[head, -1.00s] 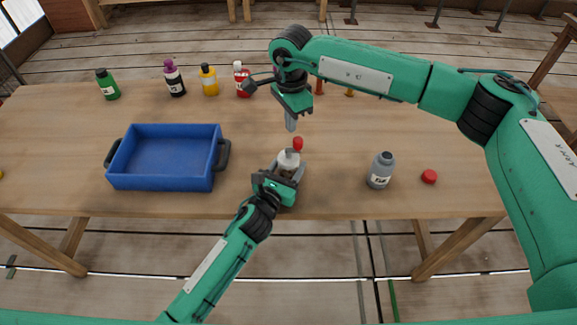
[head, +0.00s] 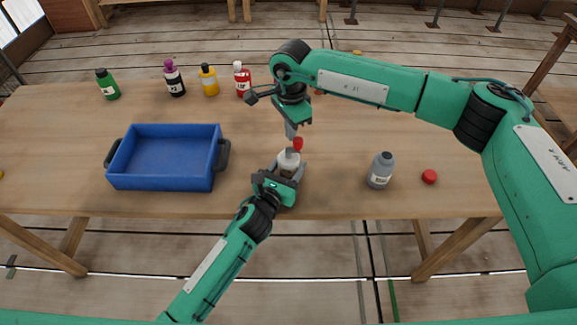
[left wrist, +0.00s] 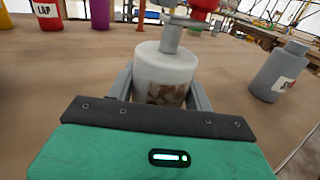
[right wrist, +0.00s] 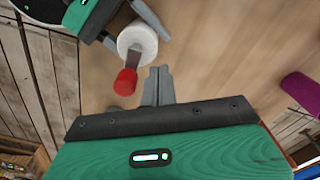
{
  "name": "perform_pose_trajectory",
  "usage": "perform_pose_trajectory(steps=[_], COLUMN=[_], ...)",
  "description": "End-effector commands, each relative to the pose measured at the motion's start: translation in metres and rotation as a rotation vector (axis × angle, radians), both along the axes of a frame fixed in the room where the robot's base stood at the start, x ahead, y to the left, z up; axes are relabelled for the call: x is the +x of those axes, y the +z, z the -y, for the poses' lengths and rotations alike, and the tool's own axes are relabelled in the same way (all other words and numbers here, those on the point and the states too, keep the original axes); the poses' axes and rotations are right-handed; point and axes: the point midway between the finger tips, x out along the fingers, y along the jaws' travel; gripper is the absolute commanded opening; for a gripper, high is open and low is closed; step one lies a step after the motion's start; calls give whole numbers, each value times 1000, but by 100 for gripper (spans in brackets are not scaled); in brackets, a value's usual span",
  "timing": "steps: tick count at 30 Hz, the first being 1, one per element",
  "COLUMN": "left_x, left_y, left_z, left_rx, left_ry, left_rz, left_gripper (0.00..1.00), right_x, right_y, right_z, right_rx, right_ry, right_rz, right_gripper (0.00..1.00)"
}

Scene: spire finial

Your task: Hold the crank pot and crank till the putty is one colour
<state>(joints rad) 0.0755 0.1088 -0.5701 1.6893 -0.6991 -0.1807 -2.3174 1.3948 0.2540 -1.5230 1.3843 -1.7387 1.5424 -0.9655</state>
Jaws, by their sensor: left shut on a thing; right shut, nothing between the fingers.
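The crank pot (head: 288,158) is a small whitish pot standing upright near the table's front edge. Its red crank knob (head: 297,143) sits on the far side, and also shows in the right wrist view (right wrist: 125,82). In the left wrist view the putty (left wrist: 168,95) looks mottled brown and pale through the pot's wall. A grey crank arm (left wrist: 172,35) rises from the lid. My left gripper (head: 287,170) is shut around the pot. My right gripper (head: 291,132) is shut and empty, pointing down close beside the knob; whether they touch is unclear.
A blue tray (head: 112,165) stands to the left. A grey bottle (head: 381,170) and a red cap (head: 429,176) are to the right. Green (head: 108,85), purple-capped (head: 174,78), yellow (head: 209,80) and red (head: 242,80) bottles line the back. Wood is bare between tray and pot.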

Motion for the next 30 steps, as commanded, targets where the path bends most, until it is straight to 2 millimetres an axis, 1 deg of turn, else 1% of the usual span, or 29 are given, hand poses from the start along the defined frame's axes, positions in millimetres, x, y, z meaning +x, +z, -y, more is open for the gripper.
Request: perform_pose_trajectory(steps=[9,21,30], left_x=[0,0,0], left_y=[0,0,-1], left_z=[0,0,0], left_rx=[0,0,0], left_ry=[0,0,0], left_rz=[-1,-1,-1], left_gripper=[26,26,26], right_x=[-1,-11,-11], right_y=[0,0,0], right_z=[0,5,6], right_rx=[0,0,0], right_ry=[1,0,0], right_rz=[0,0,0], right_gripper=[0,0,0])
